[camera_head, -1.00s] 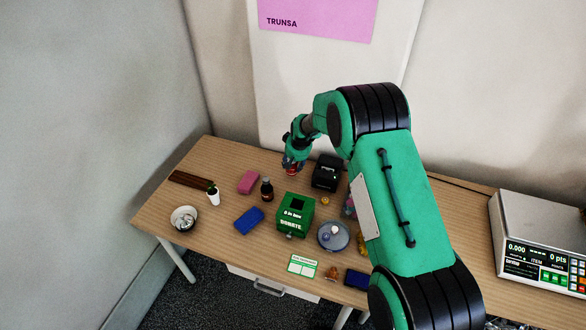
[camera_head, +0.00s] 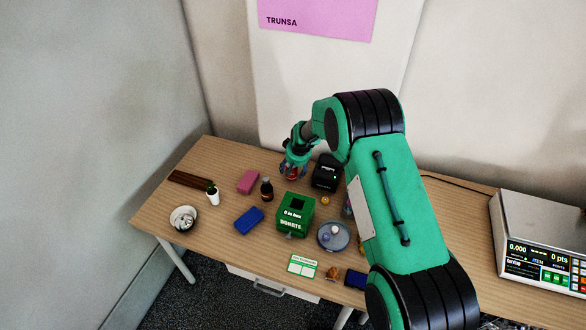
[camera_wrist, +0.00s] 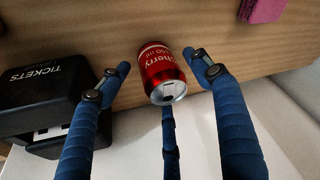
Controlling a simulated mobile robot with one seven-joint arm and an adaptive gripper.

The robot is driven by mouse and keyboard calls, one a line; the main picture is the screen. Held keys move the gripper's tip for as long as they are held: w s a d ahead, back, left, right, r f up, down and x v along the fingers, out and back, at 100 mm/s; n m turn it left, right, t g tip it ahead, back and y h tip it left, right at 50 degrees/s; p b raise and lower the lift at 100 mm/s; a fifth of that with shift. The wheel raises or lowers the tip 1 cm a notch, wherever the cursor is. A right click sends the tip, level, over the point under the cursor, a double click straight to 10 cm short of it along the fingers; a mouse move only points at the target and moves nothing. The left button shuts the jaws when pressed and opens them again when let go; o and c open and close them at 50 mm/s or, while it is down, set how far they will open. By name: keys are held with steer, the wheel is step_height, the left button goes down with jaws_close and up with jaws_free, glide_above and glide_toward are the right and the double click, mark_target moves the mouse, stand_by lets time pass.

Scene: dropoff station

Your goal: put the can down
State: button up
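The red can (camera_wrist: 162,72) with "cherry" lettering appears to stand upright on the wooden table (camera_wrist: 75,28) in the wrist view, its silver top towards the camera. My gripper (camera_wrist: 157,62) has blue fingers on both sides of the can and a third behind its top end. The fingers are spread, with a visible gap at the left and a narrower one at the right. In the head view, my gripper (camera_head: 294,168) is low at the table's back edge, and only a little red of the can (camera_head: 292,177) shows between the fingers.
A dark bottle (camera_head: 266,189), a pink block (camera_head: 248,181) and a green donation box (camera_head: 296,214) are nearby. The wall is close behind.

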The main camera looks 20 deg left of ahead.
steer(key=shift+r, duration=0.1)
steer(key=shift+s+r, duration=0.1)
steer(key=shift+r, duration=0.35)
steer(key=p+v, duration=0.1)
steer(key=v, duration=1)
steer(key=shift+p, duration=0.35)
steer(key=shift+d, duration=0.15)
steer(key=shift+r, duration=0.1)
